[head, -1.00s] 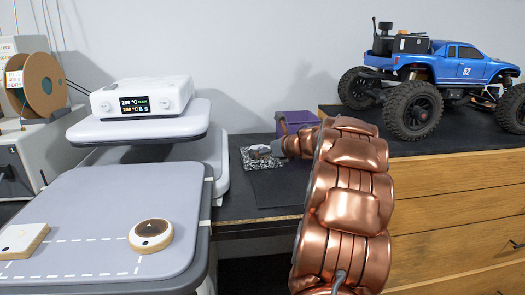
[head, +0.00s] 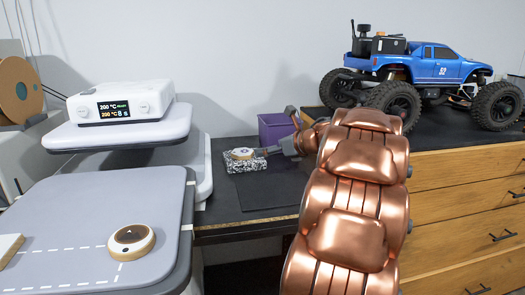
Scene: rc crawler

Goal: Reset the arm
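My copper arm (head: 352,200) reaches from the bottom of the head view toward the back of the dark bench. My gripper (head: 277,149) is small and grey at its far end, just right of a speckled block (head: 247,166). A small round white-and-wood piece (head: 242,153) sits on top of that block. The gripper looks apart from the piece or barely beside it; I cannot tell which. Its fingers are too small to show whether they are open.
A heat press with a white control box (head: 121,105) stands left, a round wooden-edged disc (head: 131,239) on its lower plate (head: 80,205). A purple box (head: 276,128) is behind my wrist. A blue RC truck (head: 430,72) stands on the wooden drawer unit (head: 460,210) at right.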

